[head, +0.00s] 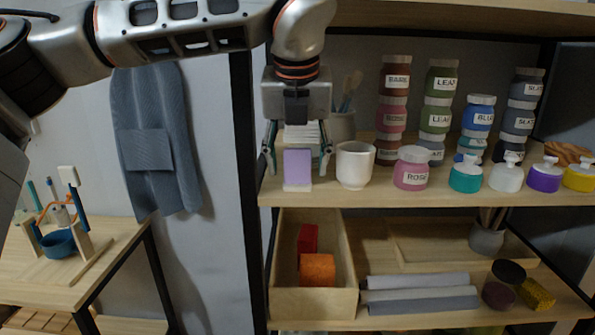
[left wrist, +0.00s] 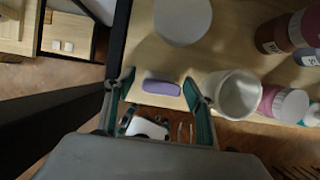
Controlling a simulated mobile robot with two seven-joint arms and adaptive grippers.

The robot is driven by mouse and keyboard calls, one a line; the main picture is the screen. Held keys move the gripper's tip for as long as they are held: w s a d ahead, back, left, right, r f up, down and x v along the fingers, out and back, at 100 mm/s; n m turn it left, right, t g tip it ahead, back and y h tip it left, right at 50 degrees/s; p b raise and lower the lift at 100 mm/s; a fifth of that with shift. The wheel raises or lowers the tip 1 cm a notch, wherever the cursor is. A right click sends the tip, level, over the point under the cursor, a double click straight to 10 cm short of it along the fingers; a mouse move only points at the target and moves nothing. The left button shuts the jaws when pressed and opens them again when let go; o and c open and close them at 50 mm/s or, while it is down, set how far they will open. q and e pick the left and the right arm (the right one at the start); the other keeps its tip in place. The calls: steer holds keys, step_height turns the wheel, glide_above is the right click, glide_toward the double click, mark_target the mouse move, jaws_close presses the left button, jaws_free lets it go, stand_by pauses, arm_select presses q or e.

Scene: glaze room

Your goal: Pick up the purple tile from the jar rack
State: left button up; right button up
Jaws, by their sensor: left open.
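The purple tile (head: 297,166) stands upright near the front edge of the upper shelf of the jar rack (head: 430,193), at its left end. In the left wrist view the tile (left wrist: 161,88) shows as a narrow purple bar. My left gripper (head: 297,163) points down from above and is open, with one finger on each side of the tile. In the left wrist view the left gripper (left wrist: 158,90) has a gap between each finger and the tile. My right gripper is not in view.
A white cup (head: 354,165) stands just right of the tile, close to the right finger. Several jars, including a pink one (head: 411,172), stand farther right. A black post (head: 246,180) is left. A wooden box (head: 315,303) with red and orange blocks (head: 317,270) sits below.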

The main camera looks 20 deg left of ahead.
arm_select(q)
steer(key=c, duration=1.3)
steer(key=shift+r, duration=0.15)
